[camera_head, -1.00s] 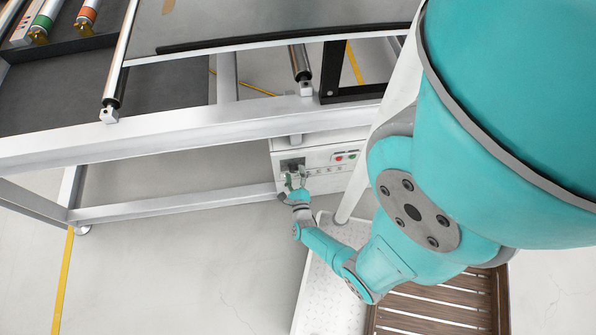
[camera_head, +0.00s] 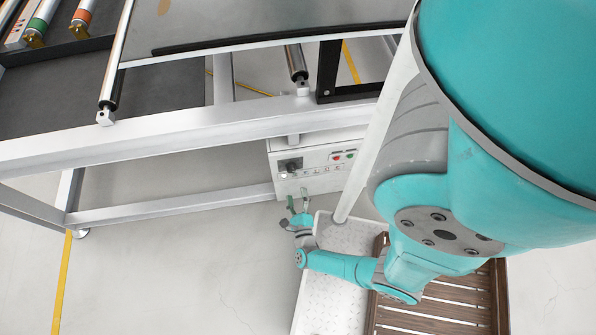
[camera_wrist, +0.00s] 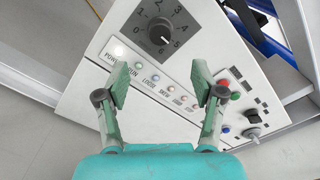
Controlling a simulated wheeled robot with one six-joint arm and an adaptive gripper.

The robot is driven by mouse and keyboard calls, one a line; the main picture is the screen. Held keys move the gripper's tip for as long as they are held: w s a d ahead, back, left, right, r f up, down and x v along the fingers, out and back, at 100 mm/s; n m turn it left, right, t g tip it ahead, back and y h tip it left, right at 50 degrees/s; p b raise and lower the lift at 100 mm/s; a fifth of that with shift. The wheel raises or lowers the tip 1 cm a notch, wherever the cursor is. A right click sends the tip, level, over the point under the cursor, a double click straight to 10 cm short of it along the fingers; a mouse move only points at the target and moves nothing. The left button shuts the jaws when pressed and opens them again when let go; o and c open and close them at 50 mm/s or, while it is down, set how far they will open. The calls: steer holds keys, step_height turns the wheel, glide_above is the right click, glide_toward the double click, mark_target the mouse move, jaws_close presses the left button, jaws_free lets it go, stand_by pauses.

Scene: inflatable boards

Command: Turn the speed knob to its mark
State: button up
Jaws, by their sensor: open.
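I cannot make out a separate target mark. In the head view the knob (camera_head: 291,166) is a small dark shape on the panel's left part. My gripper (camera_wrist: 160,82) is open and empty, its fingers spread below the knob in the wrist view. In the head view my gripper (camera_head: 298,204) is apart from the knob, nearer to me.
A row of small lamps lies below the knob, with a green button (camera_wrist: 235,96), a red button and a toggle (camera_wrist: 253,115) to the right. A metal table frame (camera_head: 190,128) stands above the panel. A white step plate (camera_head: 335,270) and wooden slats (camera_head: 430,315) lie nearby.

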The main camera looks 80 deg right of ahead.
steer(key=shift+s+a, duration=0.35)
steer(key=shift+a, duration=0.3)
stand_by(0.4)
steer(key=s+a+r+m+t+y, duration=0.1)
steer(key=a+r+m+y, duration=0.4)
steer(key=r+m, duration=0.5)
steer(key=s+a+r+m+t+y, duration=0.2)
steer(key=a+r+m+t+y, duration=0.2)
steer(key=a+r+m, duration=0.5)
steer(key=s+a+r+m+t+y, duration=0.2)
steer(key=a+r+m+y, duration=0.5)
steer(key=r, duration=1.4)
steer(key=m+t, duration=0.1)
steer(key=m, duration=0.4)
steer(key=shift+s+a+y, duration=0.25)
steer(key=shift+a+y, duration=0.05)
